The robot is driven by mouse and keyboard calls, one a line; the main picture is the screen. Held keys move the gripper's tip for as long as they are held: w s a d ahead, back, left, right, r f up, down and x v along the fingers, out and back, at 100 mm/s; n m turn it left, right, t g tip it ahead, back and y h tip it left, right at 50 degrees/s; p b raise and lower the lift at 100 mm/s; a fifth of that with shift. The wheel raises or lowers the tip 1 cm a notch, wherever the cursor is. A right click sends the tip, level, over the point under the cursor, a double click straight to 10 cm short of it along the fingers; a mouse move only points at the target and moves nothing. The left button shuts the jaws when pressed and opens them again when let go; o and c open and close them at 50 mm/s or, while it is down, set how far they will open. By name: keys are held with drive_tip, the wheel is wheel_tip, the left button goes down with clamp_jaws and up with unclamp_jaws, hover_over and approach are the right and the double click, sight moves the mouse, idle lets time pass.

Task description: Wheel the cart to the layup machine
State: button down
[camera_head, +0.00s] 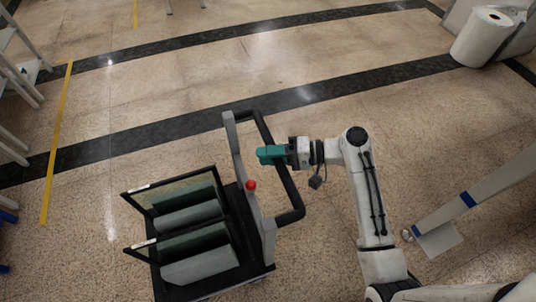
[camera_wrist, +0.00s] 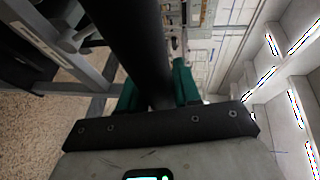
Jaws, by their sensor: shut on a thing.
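The cart (camera_head: 255,277) stands on the floor at the lower centre of the head view, with a black base, grey uprights and a black push handle (camera_head: 289,190). It carries two black-framed racks with grey blocks. A red button (camera_head: 251,184) sits on its upright. My gripper (camera_head: 262,153), with teal fingers, is at the handle side of the cart, shut on the handle bar. In the wrist view the black bar (camera_wrist: 138,45) passes between the teal fingers of my gripper (camera_wrist: 158,92). The fingertips are partly hidden by the bar. I cannot identify the layup machine in these views.
A large white roll (camera_head: 484,38) stands at the upper right. A white post with a blue band (camera_head: 468,199) lies across the right side. Grey shelving (camera_head: 20,75) is at the left edge, beside a yellow floor line (camera_head: 57,140). The floor beyond the cart is clear.

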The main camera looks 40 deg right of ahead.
drive_tip(key=shift+s+f, duration=0.1)
drive_tip(key=shift+f, duration=0.05)
drive_tip(key=c, duration=0.9)
unclamp_jaws()
drive_tip(key=b+v, duration=0.1)
drive_tip(key=v, duration=0.9)
drive_tip(key=shift+s+d+r, duration=0.2)
drive_tip(key=shift+d+r, duration=0.05)
drive_tip(key=shift+d, duration=0.05)
